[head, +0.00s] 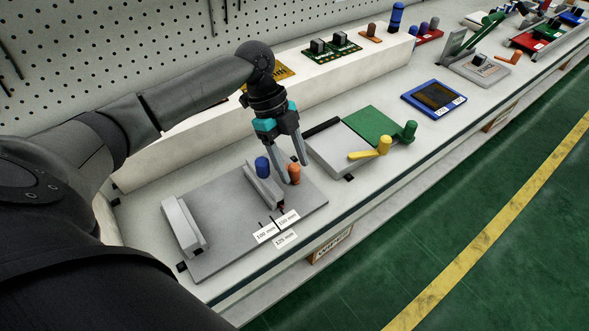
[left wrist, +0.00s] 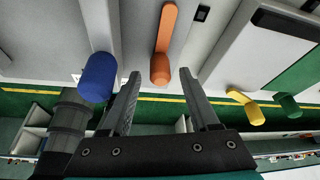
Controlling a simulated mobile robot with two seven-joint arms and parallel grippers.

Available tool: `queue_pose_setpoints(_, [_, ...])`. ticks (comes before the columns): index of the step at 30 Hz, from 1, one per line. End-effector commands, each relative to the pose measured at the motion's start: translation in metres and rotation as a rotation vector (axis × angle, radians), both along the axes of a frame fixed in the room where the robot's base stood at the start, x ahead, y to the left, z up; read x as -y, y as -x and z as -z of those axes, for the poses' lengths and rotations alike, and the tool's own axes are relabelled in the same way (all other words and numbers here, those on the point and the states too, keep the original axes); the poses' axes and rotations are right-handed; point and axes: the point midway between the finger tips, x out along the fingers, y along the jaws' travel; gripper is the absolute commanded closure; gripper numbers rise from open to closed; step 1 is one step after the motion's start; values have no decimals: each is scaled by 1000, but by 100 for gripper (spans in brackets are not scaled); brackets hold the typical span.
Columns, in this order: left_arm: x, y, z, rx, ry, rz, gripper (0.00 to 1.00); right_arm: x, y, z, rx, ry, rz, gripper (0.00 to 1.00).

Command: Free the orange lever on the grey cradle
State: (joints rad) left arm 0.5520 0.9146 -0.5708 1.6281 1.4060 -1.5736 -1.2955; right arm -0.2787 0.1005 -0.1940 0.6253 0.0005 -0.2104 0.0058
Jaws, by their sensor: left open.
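The grey cradle (head: 230,232) lies on the bench, a flat plate with two raised rails. The orange lever (head: 293,174) stands at its right rail, with its knob up. In the left wrist view the orange lever (left wrist: 161,60) shows as an arm with a rounded end, between and beyond my fingertips. My left gripper (head: 292,172) is open, its fingers pointing down close to the orange knob. I cannot tell whether a finger touches it. A blue knob (head: 262,166) stands just left of the orange one; it also shows in the left wrist view (left wrist: 97,77). My right gripper is out of view.
White labels (head: 285,240) mark widths on the cradle. To the right lies a grey fixture with a yellow lever (head: 372,149) and a green-knobbed lever (head: 406,132). A blue-framed board (head: 434,98) lies farther along. A raised white shelf (head: 200,145) runs behind the cradle.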

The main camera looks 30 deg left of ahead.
Motion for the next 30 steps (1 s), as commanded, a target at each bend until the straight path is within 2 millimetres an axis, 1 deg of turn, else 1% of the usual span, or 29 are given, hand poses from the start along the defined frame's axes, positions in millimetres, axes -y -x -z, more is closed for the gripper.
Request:
queue_pose_setpoints(1, [2,0,6,-1,1,0,39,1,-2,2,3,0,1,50])
queue_pose_setpoints(4, [5,0,11,0,0,0,39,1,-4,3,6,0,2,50])
queue_pose_setpoints(14, [5,1,13,1,0,0,40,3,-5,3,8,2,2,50])
queue_pose_setpoints(30, [5,1,13,0,-1,0,100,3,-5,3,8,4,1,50])
